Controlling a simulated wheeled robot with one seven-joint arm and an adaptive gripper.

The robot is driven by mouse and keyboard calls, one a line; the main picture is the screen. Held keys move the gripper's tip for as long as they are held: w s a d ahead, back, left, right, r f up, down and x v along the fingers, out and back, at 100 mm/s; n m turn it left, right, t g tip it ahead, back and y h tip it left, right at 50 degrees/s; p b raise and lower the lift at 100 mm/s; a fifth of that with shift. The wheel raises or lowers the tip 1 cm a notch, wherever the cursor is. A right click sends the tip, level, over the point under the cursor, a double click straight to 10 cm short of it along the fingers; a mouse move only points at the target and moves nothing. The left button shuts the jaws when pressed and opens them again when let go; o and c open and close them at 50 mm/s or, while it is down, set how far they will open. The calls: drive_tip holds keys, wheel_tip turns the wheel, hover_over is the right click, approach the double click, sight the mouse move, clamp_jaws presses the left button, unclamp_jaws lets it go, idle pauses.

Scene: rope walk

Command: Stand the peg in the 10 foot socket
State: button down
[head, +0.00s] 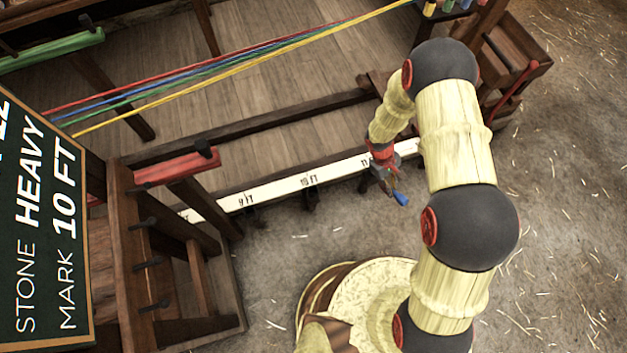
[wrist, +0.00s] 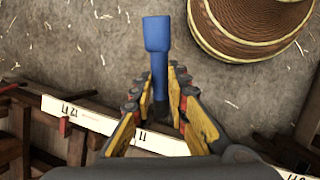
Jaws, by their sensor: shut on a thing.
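A blue peg (head: 400,198) is in my gripper (head: 384,172), above the floor in front of the white marked rail. In the wrist view the peg (wrist: 157,38) points away from my gripper (wrist: 159,88), whose fingers are shut on its narrower part, with the wide end out. The rail (head: 270,190) carries the marks 9 FT, 10 FT and 11. My gripper is near the 11 mark, right of the 10 FT mark. A small dark socket (head: 310,200) sits on the rail's front side below the 10 FT label. Its opening is too small to make out.
A board (head: 45,225) at left reads STONE HEAVY and MARK 10 FT. A wooden frame with dark pegs (head: 150,262) and a red bar (head: 176,168) stands left of the rail. Coloured ropes (head: 240,65) stretch behind it. Bare floor (head: 290,255) lies in front.

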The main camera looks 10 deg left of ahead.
drive_tip(key=w+a+f+n+t+h, duration=0.1)
drive_tip(key=n, duration=0.1)
drive_tip(key=a+f+n+t+h+b, duration=0.1)
drive_tip(key=f+n+h, duration=0.1)
drive_tip(key=n, duration=0.1)
drive_tip(key=w+a+f+n+h, duration=0.1)
drive_tip(key=f+n, duration=0.1)
drive_tip(key=n, duration=0.1)
drive_tip(key=shift+w+a+f+t+h+b, duration=0.15)
drive_tip(key=shift+w+t+h+b, duration=0.2)
drive_tip(key=shift+t+h+b, duration=0.05)
drive_tip(key=a+f+n+t+y+b, duration=0.2)
drive_tip(key=a+f+n+t+y, duration=0.2)
drive_tip(key=a+f+n+t, duration=0.65)
drive_tip(key=a+f+n+t+y+b, duration=0.1)
drive_tip(key=a+n+t+y+b, duration=0.15)
drive_tip(key=a+n+t, duration=0.9)
drive_tip(key=shift+s+a+f+m+g+y+b, duration=0.15)
drive_tip(key=shift+a+f+m+g+b, duration=0.75)
drive_tip(key=shift+f, duration=1.05)
drive_tip(key=shift+s+a+f+m+g+y+b, duration=0.15)
drive_tip(key=shift+a+f+m+g+b, duration=0.4)
drive_tip(key=shift+f+g+b, duration=0.95)
drive_tip(key=shift+a+f+m+g+y+b, duration=0.25)
drive_tip(key=shift+a+f+m+b, duration=0.45)
drive_tip(key=shift+f, duration=1.7)
drive_tip(key=shift+d, duration=0.1)
